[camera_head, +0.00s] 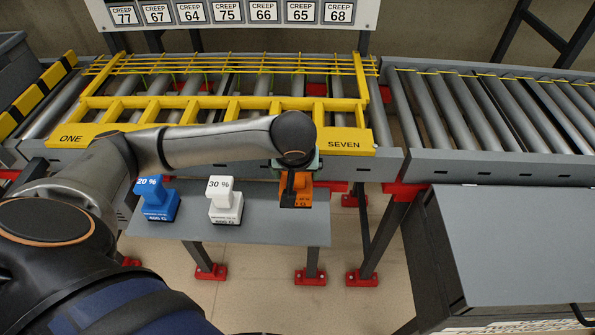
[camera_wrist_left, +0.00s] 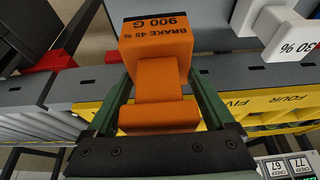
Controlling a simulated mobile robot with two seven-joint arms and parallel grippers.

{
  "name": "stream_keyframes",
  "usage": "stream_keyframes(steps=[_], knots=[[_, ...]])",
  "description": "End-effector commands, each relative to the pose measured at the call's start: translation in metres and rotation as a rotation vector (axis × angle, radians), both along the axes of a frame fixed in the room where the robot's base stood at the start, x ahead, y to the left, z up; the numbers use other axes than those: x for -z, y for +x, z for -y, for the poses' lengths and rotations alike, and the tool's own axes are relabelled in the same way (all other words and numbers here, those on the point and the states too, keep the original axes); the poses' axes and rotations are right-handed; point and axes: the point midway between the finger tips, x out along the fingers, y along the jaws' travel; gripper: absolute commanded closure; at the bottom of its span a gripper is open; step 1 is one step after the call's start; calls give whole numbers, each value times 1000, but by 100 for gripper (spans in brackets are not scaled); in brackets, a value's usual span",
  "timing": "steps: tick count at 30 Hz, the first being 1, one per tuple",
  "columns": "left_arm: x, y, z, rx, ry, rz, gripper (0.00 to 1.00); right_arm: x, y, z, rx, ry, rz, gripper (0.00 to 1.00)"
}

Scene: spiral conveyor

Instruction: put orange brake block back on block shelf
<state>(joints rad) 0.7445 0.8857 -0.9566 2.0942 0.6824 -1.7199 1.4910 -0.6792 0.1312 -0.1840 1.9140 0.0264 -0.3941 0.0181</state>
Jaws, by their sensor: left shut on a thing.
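The orange brake block (camera_head: 302,197) is at the right end of the grey block shelf (camera_head: 270,228), partly hidden under my left arm. In the left wrist view the orange block (camera_wrist_left: 160,60) shows its label "BRAKE 45 % 900 G". My left gripper (camera_head: 292,182) is shut on the block's narrower part, with a green finger on each side in the wrist view (camera_wrist_left: 158,92). I cannot tell whether the block touches the shelf. A blue 20 % block (camera_head: 157,201) and a white 30 % block (camera_head: 225,203) stand upright on the shelf to the left. My right gripper is out of view.
A yellow guard frame (camera_head: 225,108) covers the roller conveyor behind the shelf. More rollers (camera_head: 480,105) run to the right. A grey cabinet (camera_head: 510,245) stands at the right. The shelf's front middle is bare. A CREEP card board (camera_head: 230,22) is at the back.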

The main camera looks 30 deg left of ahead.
Motion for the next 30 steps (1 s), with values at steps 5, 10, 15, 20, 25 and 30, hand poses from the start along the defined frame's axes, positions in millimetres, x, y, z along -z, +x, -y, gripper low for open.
stream_keyframes(steps=[5,10,15,20,25,30], knots=[[-3,1,0,-1,0,6,100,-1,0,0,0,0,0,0],[-5,1,0,-2,-1,5,100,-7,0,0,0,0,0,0],[5,1,0,-1,-2,2,100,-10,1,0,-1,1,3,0],[23,1,0,-1,-2,2,100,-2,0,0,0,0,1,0],[40,1,0,-1,-2,4,100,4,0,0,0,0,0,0],[57,1,0,-1,-1,3,100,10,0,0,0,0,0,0]])
